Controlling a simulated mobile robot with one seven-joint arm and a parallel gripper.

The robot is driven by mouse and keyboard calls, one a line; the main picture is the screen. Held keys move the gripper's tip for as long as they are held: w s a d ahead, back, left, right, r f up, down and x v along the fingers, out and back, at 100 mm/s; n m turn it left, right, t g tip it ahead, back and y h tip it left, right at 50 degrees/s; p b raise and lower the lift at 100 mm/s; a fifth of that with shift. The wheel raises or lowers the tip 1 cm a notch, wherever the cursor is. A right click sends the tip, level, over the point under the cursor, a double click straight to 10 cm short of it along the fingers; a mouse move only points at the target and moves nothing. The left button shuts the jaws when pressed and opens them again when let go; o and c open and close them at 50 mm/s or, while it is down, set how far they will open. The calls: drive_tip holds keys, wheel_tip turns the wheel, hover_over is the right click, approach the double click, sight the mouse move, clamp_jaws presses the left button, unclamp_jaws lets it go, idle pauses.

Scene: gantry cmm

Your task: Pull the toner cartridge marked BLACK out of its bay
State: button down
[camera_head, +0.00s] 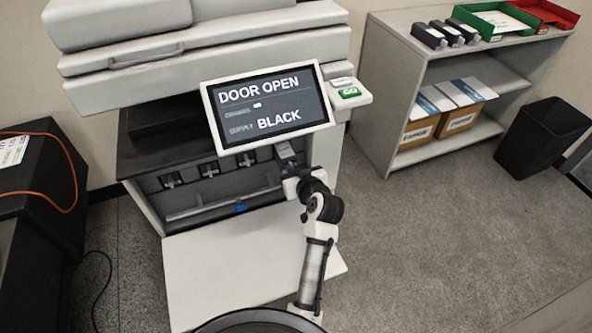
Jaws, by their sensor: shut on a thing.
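The printer (150,50) stands with its front door (225,265) folded down. Its screen (266,105) reads DOOR OPEN and SUPPLY BLACK. A row of cartridge bays shows below the screen, with several dark cartridge fronts (208,169) in it. My gripper (289,167) is at the rightmost bay and is shut on a dark cartridge (285,151). The cartridge appears to stick out from the bay front. Its marking is too small to read, and how much of it is still inside is hidden.
A grey shelf (400,120) at the right holds several dark boxes (447,33), a green tray (493,20), a red tray (545,12) and paper cartons (462,118). A black bin (530,138) stands beside it. A black cabinet (40,195) with an orange cable is at the left. The floor at right is clear.

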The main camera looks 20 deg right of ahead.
drive_tip(key=c, duration=1.5)
unclamp_jaws()
drive_tip(key=shift+o, duration=0.2)
drive_tip(key=b+v, duration=0.2)
drive_tip(key=v, duration=1.2)
